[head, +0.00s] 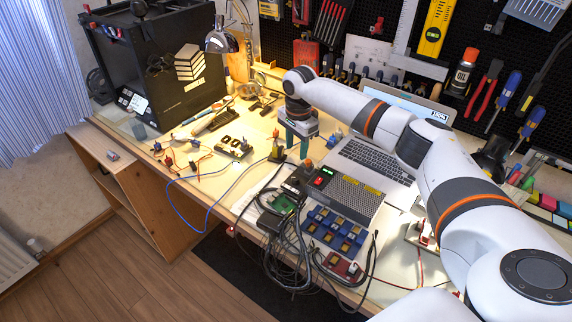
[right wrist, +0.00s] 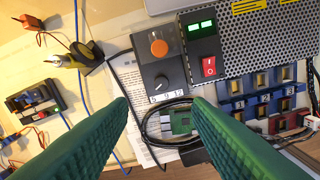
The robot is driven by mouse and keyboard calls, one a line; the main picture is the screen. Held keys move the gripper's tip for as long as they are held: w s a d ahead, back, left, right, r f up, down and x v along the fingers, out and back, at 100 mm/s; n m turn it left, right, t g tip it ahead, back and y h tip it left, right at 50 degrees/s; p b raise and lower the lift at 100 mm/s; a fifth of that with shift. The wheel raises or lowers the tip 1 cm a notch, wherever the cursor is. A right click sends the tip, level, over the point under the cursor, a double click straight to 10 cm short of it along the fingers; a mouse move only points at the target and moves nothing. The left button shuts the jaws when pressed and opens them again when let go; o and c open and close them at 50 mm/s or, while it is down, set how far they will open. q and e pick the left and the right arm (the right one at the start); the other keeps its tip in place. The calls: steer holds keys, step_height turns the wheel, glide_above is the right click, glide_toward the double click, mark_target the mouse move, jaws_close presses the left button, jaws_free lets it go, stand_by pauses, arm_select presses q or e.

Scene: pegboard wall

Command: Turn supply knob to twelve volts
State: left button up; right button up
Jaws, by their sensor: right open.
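The supply is a perforated grey metal box (head: 346,200) on the bench, also in the right wrist view (right wrist: 262,40). Beside it is a dark control panel (right wrist: 150,66) with an orange round button (right wrist: 158,47) and a black supply knob (right wrist: 161,81). The labels 5, 9 and 12 run along the panel edge below the knob. The knob's exact pointer direction is too small to tell. My right gripper (head: 297,148) is open and empty, with green fingers pointing down above the bench near the panel. In the right wrist view its fingertips (right wrist: 160,106) frame the label edge, apart from the knob. My left gripper is out of view.
A red rocker switch (right wrist: 209,66) and lit green display (right wrist: 201,27) sit right of the panel. Blue numbered terminal blocks (head: 333,229) and looped black cables (head: 290,255) lie in front. An open laptop (head: 375,160) stands behind.

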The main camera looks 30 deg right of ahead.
glide_above(296, 177)
steer(key=f, duration=0.6)
steer(key=shift+s+f, duration=0.1)
steer(key=shift+s, duration=0.2)
steer(key=f, duration=0.5)
steer(key=shift+w+f, duration=0.2)
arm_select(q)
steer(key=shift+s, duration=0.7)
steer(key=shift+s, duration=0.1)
